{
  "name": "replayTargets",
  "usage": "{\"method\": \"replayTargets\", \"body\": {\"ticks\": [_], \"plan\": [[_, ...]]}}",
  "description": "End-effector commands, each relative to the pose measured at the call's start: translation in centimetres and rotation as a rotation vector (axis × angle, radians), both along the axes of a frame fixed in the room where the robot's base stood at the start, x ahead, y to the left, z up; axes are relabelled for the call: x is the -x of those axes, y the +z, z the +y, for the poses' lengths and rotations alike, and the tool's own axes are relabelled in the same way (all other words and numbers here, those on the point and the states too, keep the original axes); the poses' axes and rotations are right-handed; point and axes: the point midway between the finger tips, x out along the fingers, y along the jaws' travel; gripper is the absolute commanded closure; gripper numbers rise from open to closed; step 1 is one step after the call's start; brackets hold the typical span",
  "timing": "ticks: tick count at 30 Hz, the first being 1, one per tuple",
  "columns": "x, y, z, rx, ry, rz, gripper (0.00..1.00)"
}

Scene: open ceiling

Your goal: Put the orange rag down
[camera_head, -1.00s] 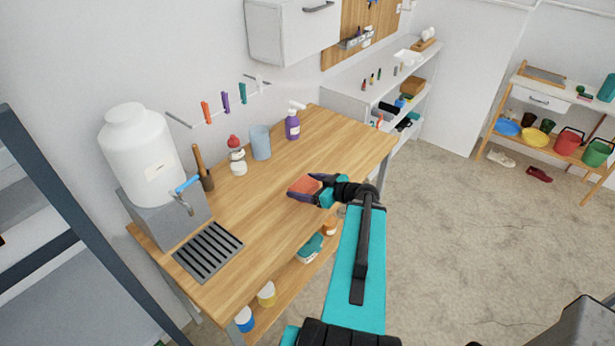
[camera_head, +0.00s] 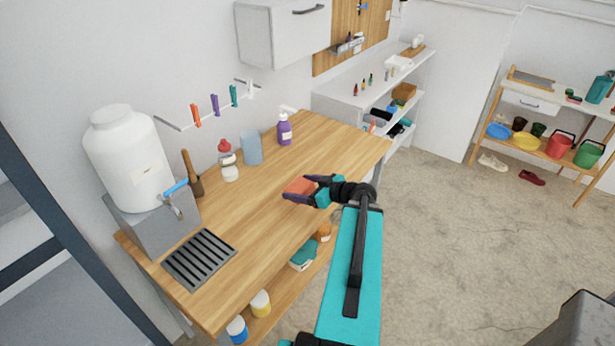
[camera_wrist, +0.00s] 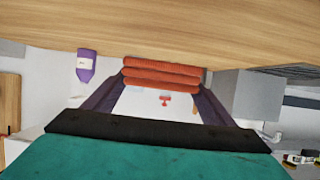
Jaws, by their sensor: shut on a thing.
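The orange rag (camera_head: 301,186) is a folded, layered block held between the fingertips of my gripper (camera_head: 308,188) in the head view. In the wrist view the orange rag (camera_wrist: 162,73) spans the gap between the two dark fingers, so my gripper (camera_wrist: 160,82) is shut on it. In the head view the rag appears over the right part of the wooden table (camera_head: 250,215). Whether it touches the tabletop is not clear.
A white water tank (camera_head: 130,165) and a dark drain grate (camera_head: 199,259) are at the left. The table's middle is clear.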

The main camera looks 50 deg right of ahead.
Motion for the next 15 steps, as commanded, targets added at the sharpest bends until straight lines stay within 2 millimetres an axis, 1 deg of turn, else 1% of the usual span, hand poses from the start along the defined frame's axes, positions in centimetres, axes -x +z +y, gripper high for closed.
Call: {"method": "replayTargets", "body": {"ticks": [1,15], "plan": [[-0.06,-0.42,-0.08,0.002,0.001,0.0,0.44],[-0.44,-0.44,-0.79,0.003,0.001,-0.001,0.44]]}}
